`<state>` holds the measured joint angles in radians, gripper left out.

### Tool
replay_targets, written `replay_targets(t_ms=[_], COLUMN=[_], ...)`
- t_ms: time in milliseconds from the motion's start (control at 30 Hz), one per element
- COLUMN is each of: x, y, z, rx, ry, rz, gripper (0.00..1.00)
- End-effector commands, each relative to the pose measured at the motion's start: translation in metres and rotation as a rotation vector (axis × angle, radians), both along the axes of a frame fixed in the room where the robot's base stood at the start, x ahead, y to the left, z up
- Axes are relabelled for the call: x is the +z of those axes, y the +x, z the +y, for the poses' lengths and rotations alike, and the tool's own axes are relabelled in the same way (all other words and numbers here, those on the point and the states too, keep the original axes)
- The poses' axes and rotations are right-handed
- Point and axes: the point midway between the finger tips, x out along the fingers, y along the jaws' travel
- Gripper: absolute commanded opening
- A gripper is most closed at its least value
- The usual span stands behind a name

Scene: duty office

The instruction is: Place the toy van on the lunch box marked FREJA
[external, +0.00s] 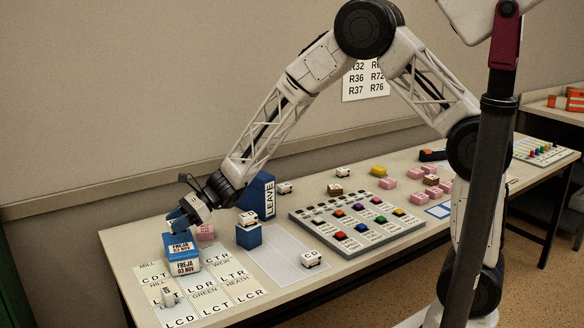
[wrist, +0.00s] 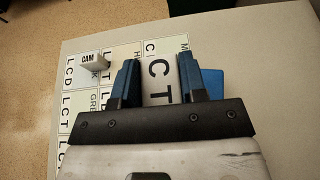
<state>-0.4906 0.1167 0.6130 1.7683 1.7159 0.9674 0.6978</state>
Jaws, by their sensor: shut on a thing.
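The lunch box marked FREJA (external: 168,257) is blue with white labels on its top and front. It stands at the near left of the table in the external view. A blue patch shows beside my gripper in the wrist view (wrist: 213,84), probably the same box. My gripper (external: 178,217) is above the box and pointed down. In the wrist view my gripper (wrist: 158,88) is shut on a white block-like thing with the letters CT (wrist: 160,75), which looks like the toy van. The external view mostly hides it, and I cannot tell whether it touches the lid.
Lettered cards (external: 210,290) cover the near left table; a small white CAM piece (wrist: 91,60) stands there. Another blue box (external: 248,237) bears a small vehicle. A blue LEAVE binder (external: 258,195) and a tray of coloured pieces (external: 355,225) stand to the right.

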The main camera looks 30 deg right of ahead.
Motion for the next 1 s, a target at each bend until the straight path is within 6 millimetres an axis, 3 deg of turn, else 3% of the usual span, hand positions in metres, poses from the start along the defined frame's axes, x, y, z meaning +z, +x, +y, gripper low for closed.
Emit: replay_targets(t_ms=[267, 667, 1000], x=[-0.001, -0.034, -0.036], y=[0.0, 0.0, 0.0], z=[0.0, 0.0, 0.0], rx=[0.0, 0.0, 0.0], ry=[0.0, 0.0, 0.0], rz=[0.0, 0.0, 0.0], gripper=[0.16, 0.16, 0.16])
